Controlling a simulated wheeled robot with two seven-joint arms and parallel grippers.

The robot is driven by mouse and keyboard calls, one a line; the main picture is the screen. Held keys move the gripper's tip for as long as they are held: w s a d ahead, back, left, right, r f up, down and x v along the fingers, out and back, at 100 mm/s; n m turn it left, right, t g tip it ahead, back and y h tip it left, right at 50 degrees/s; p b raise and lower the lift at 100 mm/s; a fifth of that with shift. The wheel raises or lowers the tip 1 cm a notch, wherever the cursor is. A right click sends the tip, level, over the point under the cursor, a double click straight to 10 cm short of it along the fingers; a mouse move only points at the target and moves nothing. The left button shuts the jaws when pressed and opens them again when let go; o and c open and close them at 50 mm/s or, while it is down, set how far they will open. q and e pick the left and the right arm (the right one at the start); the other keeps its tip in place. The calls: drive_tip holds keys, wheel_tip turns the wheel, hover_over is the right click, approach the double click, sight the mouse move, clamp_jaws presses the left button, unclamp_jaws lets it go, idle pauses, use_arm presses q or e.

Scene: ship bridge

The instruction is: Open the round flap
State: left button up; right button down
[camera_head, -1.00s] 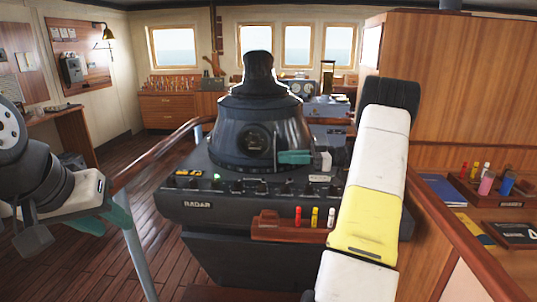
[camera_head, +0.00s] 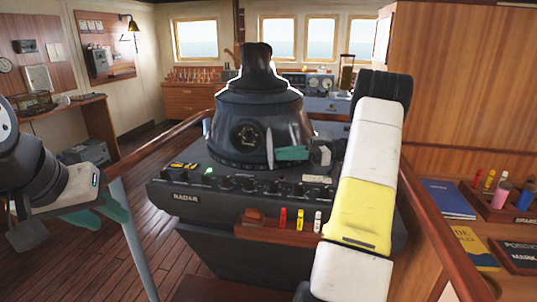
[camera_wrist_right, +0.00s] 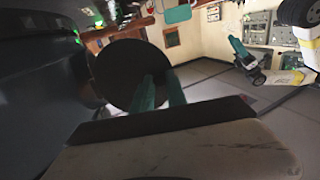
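The round flap (camera_head: 270,147) shows as a thin, pale, nearly edge-on disc in the head view, swung out from the dark radar housing (camera_head: 284,112). To its left is the round opening (camera_head: 248,137) with some detail inside. In the right wrist view the flap (camera_wrist_right: 122,75) is a dark disc. My right gripper (camera_head: 280,154) is on the flap's right side; its teal fingertips (camera_wrist_right: 158,76) overlap the disc, close together, and contact is unclear. My left gripper (camera_head: 100,212) is at the lower left, far from the flap; it also shows in the right wrist view (camera_wrist_right: 238,48).
The radar console (camera_head: 180,190) has a row of knobs and a front holder with red, yellow and white markers (camera_head: 300,220). A wooden rail (camera_head: 150,150) runs along its left. A desk with books (camera_head: 447,198) and a marker tray stands at the right.

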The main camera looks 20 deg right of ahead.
drive_tip(key=c, duration=1.3)
unclamp_jaws()
drive_tip(key=shift+r, duration=0.1)
drive_tip(key=shift+c, duration=0.2)
drive_tip(key=s+d, duration=0.1)
drive_tip(key=d, duration=0.6)
drive_tip(key=shift+s+d, duration=0.15)
drive_tip(key=shift+d, duration=0.2)
